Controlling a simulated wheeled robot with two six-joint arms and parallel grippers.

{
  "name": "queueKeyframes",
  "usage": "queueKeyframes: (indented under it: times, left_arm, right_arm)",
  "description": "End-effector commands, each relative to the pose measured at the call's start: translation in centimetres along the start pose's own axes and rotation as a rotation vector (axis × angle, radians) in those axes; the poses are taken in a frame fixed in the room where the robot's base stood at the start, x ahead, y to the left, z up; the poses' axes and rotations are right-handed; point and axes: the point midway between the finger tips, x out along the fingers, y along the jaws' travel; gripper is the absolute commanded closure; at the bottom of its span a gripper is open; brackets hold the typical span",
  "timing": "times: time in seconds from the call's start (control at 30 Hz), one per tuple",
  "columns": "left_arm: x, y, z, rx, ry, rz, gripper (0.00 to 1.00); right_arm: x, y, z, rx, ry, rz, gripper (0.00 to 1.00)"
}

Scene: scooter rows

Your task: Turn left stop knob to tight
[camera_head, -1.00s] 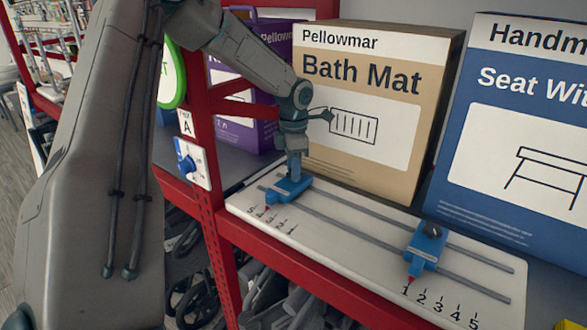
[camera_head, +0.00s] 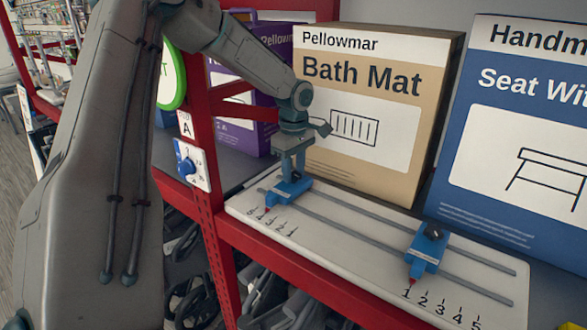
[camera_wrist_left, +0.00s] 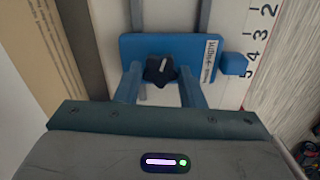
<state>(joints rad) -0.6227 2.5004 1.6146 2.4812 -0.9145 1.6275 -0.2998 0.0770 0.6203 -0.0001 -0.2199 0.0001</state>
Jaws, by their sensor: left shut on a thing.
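The left stop is a blue block (camera_head: 287,193) on two grey rails of a white scale board, its red pointer near the 4 and 5 marks. In the left wrist view its dark star-shaped knob (camera_wrist_left: 160,70) sits on top, with a pale line on it. My left gripper (camera_wrist_left: 161,84) is over the block from above, its two blue fingers shut on the knob, one on each side. In the head view my gripper (camera_head: 291,172) hides the knob. A second blue stop (camera_head: 427,250) with a dark knob sits to the right, its pointer by 1. My right gripper is out of view.
A Bath Mat box (camera_head: 370,110) stands close behind the board (camera_head: 350,250), and a blue box (camera_head: 515,150) beside it. The rails between the stops are clear.

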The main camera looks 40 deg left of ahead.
Motion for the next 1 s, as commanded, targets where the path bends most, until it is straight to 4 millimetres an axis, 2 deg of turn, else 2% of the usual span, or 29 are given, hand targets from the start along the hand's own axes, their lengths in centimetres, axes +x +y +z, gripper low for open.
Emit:
queueKeyframes:
  times: [0.6, 1.0]
  left_arm:
    - [-0.3, 0.26, -0.06, 0.553, 0.004, 0.007, 0.87]
    - [-0.31, 0.29, -0.05, 0.745, 0.005, 0.007, 0.87]
  right_arm:
    - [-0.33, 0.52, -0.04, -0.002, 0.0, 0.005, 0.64]
    - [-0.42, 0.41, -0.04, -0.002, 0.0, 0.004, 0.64]
